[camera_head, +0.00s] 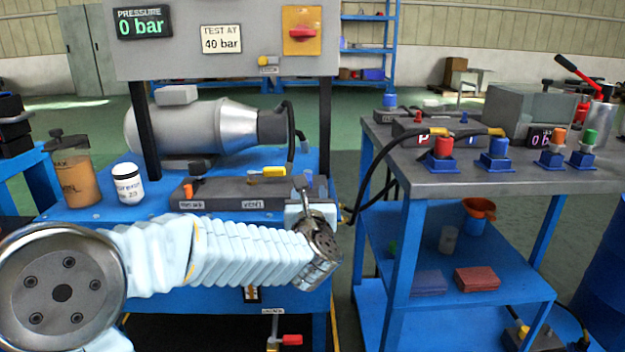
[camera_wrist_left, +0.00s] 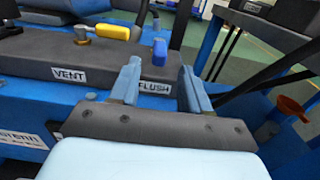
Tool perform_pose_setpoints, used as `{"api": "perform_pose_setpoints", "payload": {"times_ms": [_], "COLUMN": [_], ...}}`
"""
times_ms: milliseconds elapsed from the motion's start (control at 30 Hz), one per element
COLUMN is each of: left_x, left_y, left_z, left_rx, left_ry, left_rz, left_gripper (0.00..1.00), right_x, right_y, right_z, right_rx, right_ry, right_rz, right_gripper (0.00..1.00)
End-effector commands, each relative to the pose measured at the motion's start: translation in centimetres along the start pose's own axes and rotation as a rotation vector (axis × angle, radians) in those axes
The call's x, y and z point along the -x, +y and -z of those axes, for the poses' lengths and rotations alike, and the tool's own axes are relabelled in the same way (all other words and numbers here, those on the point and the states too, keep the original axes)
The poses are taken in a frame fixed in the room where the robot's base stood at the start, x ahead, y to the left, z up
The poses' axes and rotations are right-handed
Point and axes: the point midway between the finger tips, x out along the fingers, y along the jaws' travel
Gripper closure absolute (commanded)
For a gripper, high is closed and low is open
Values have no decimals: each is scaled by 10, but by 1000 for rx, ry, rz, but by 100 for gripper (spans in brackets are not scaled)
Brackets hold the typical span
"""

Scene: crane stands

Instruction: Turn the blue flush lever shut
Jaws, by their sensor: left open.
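The blue flush lever (camera_wrist_left: 160,47) stands on the dark grey manifold block (camera_wrist_left: 60,50), behind the FLUSH label, in the left wrist view. Its top shows small in the head view (camera_head: 309,180), partly hidden by my gripper. My left gripper (camera_wrist_left: 159,70) is open and empty, its two fingers apart at the near edge of the block. The lever appears between and beyond the fingertips, with no clear contact. In the head view my left gripper (camera_head: 306,200) is at the block's right end. My right gripper is not in view.
The yellow vent lever (camera_wrist_left: 115,32) is left of the blue one on the same block. A panel (camera_head: 220,65) on black posts stands behind, reading 0 bar. A white jar (camera_head: 129,188) and a brown container (camera_head: 75,185) stand left. A grey-topped cart (camera_head: 440,165) with hoses stands right.

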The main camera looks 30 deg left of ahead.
Motion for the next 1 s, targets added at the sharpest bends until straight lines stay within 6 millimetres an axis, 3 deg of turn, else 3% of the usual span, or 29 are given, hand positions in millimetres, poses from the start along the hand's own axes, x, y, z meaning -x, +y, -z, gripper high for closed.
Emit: {"api": "perform_pose_setpoints", "payload": {"times_ms": [100, 333, 500, 767, 1000], "left_x": [-29, -68, -79, -80, -80], "left_y": [0, 0, 0, 0, 0], "left_z": [0, 0, 0, 1, 1], "left_rx": [-1, -2, -2, -2, -2], "left_ry": [2, 1, 1, 1, 1], "left_rz": [-3, 0, 1, 1, 2], "left_gripper": [53, 53, 53, 53, 88], "right_x": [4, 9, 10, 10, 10], "right_y": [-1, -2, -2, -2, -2], "right_z": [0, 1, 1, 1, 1], "right_rx": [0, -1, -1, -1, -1], "right_ry": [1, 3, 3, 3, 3], "right_rz": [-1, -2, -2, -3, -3], "right_gripper": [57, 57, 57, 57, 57]}}
